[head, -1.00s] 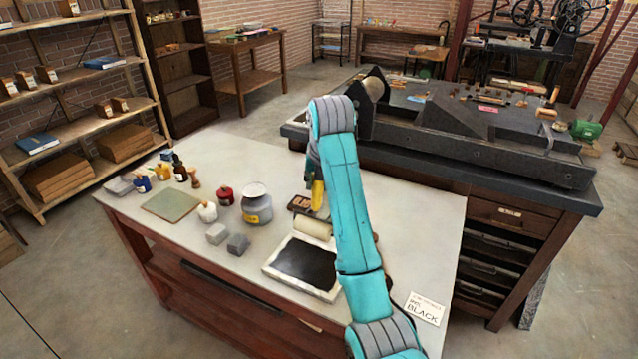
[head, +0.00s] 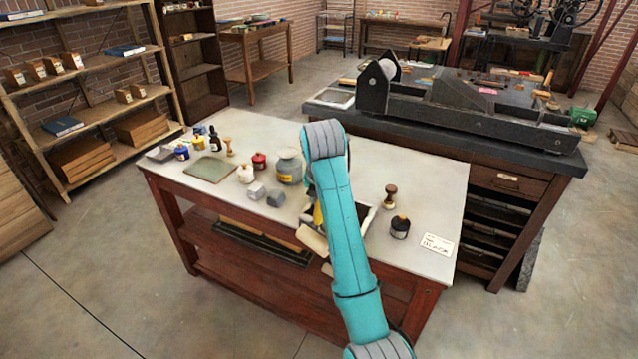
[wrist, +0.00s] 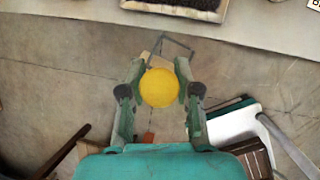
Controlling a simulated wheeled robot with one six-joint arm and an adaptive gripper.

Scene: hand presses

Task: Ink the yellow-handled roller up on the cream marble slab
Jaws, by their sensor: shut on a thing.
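My gripper (wrist: 160,90) is shut on the yellow handle (wrist: 160,86) of the roller, which stands between the fingers in the wrist view. In the head view the handle (head: 318,214) shows beside my arm, and the pale, clean-looking roller drum (head: 312,239) hangs by the table's front edge. The cream marble slab (head: 369,219), with a dark ink patch, lies on the tabletop and is partly hidden by my arm. Its rim also shows at the top of the wrist view (wrist: 148,7). The roller is apart from the slab, over the floor in the wrist view.
A black jar (head: 400,228), a wooden-knobbed tool (head: 391,197) and a BLACK card (head: 438,244) are right of the slab. A large press (head: 460,115) is behind the table.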

